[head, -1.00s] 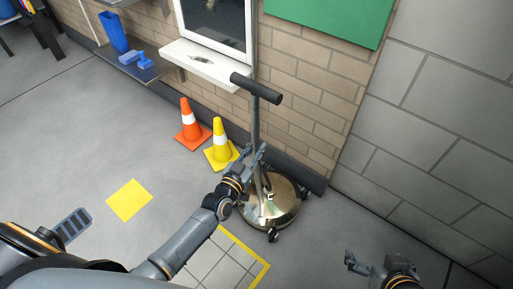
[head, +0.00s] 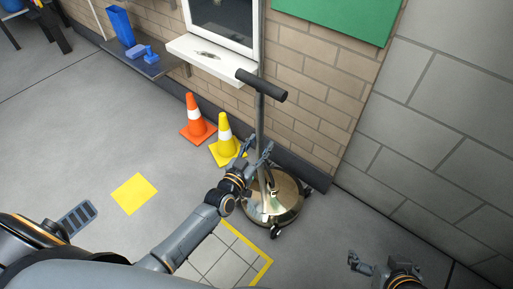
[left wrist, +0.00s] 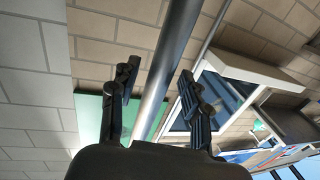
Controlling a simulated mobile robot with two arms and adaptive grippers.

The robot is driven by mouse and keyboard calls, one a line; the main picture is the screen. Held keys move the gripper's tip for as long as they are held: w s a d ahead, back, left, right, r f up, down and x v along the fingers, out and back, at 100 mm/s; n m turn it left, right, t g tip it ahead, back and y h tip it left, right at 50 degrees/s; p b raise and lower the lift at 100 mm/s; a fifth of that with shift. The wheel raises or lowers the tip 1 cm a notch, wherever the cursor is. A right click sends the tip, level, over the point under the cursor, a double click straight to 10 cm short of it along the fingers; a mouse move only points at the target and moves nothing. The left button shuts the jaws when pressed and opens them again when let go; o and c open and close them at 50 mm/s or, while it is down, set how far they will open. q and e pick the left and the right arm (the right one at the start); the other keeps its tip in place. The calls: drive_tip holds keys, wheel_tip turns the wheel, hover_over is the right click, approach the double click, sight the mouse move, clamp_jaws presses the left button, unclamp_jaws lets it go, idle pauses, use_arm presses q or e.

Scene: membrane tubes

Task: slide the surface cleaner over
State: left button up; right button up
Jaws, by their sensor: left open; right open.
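The surface cleaner (head: 275,203) stands upright on the floor by the brick wall, with a round shiny base on casters, a metal pole and a black T-handle (head: 261,85). My left gripper (head: 258,150) is open at the lower part of the pole. In the left wrist view, the pole (left wrist: 170,70) runs between the two spread fingers of the left gripper (left wrist: 158,95), with gaps on both sides. My right gripper (head: 356,262) is open and empty at the lower right, away from the cleaner.
An orange cone (head: 196,120) and a yellow cone (head: 226,142) stand left of the cleaner by the wall. A yellow square (head: 134,194) and a yellow-edged tiled patch (head: 225,258) mark the floor. A white ledge (head: 210,60) juts out above. Open floor lies left.

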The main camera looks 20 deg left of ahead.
use_arm(q)
drive_tip(key=s+a, duration=0.2)
drive_tip(key=s, duration=1)
drive_tip(key=shift+w+d, duration=0.1)
